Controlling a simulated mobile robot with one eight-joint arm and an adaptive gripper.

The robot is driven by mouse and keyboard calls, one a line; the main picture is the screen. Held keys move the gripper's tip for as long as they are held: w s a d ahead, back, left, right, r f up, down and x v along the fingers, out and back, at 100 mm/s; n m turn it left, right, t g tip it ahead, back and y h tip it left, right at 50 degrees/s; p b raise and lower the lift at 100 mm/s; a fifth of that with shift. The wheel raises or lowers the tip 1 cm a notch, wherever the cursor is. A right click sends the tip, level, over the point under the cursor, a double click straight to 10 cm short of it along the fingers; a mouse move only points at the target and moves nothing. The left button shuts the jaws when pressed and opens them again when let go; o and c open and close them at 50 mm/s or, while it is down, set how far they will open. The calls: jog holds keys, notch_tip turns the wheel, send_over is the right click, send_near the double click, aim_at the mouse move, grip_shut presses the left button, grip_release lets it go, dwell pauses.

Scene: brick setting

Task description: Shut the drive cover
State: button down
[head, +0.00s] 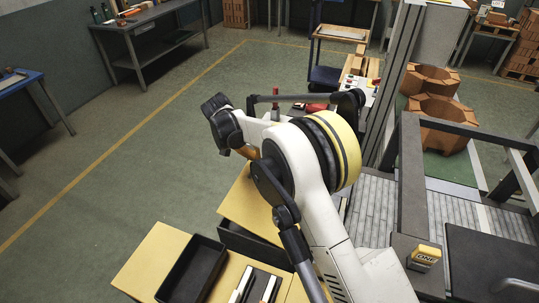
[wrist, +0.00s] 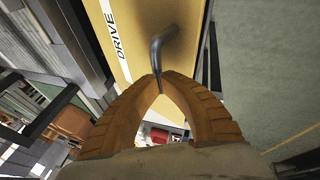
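The drive cover (wrist: 135,38) is a yellow panel with a white strip lettered DRIVE and a bent grey handle (wrist: 158,48). My gripper (wrist: 160,76) has orange-brown fingers that close to an arch, with their tips at the lower end of the handle. The handle's end shows between the tips, so the fingers appear shut on it. In the head view my arm hides most of the gripper; part of an orange finger (head: 246,152) shows. A yellow panel (head: 242,200) lies below it, probably the cover; its angle is hard to tell.
A yellow top with a black tray (head: 193,268) stands at the lower front. A conveyor (head: 375,208) with a dark frame (head: 411,180) is at the right, beside a small yellow box (head: 425,257). The green floor (head: 150,150) at the left is clear.

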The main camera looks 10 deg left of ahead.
aim_at(248, 168)
jog(key=a+f+b, duration=0.1)
jog(key=f, duration=0.1)
jog(key=a+f+b, duration=0.1)
jog(key=f, duration=0.2)
jog(key=a+f+b, duration=0.1)
jog(key=f, duration=0.1)
jog(key=shift+w+a+f, duration=0.3)
jog(key=shift+w+f, duration=0.05)
jog(key=shift+f, duration=0.05)
